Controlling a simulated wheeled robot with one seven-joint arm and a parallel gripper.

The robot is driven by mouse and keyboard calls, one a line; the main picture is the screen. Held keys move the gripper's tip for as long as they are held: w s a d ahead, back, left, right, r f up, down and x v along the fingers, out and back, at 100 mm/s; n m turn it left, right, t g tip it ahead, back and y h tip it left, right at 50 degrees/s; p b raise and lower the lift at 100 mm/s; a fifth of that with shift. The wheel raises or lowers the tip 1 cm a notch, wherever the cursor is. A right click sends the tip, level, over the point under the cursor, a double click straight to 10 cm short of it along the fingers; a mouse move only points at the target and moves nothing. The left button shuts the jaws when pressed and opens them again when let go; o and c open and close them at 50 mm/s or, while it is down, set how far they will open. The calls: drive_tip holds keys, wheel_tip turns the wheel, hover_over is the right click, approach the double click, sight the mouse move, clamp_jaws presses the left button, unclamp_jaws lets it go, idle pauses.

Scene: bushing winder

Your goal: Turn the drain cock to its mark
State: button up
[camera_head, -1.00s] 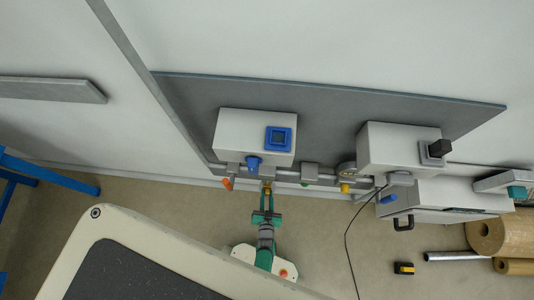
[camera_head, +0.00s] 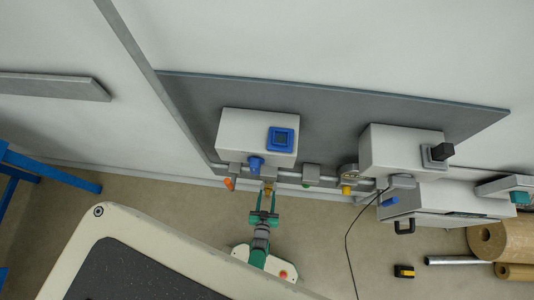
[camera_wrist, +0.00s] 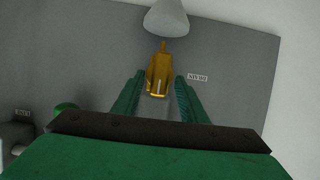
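A brass-yellow handle (camera_wrist: 161,72) is in the middle of the wrist view, below a pale rounded fitting. It shows small in the head view (camera_head: 268,188), under the left grey box. I cannot tell for sure that it is the drain cock. My gripper (camera_head: 265,203) is open. In the wrist view its green fingers (camera_wrist: 159,82) stand on either side of the handle, with a gap on each side. A small label (camera_wrist: 197,77) lies right of the handle. I cannot read it surely, and no mark is clear.
An orange handle (camera_head: 230,184) and a blue knob (camera_head: 255,163) are close by on the left. A yellow knob (camera_head: 346,190) and a blue handle (camera_head: 390,201) are to the right. A black cable (camera_head: 347,240) hangs down to the floor. Brown rolls (camera_head: 495,238) lie at far right.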

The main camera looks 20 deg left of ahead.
drive_tip(key=v, duration=1)
drive_tip(key=shift+s+r, duration=0.2)
drive_tip(key=shift+s, duration=0.1)
drive_tip(key=shift+d, duration=0.1)
idle(0.3)
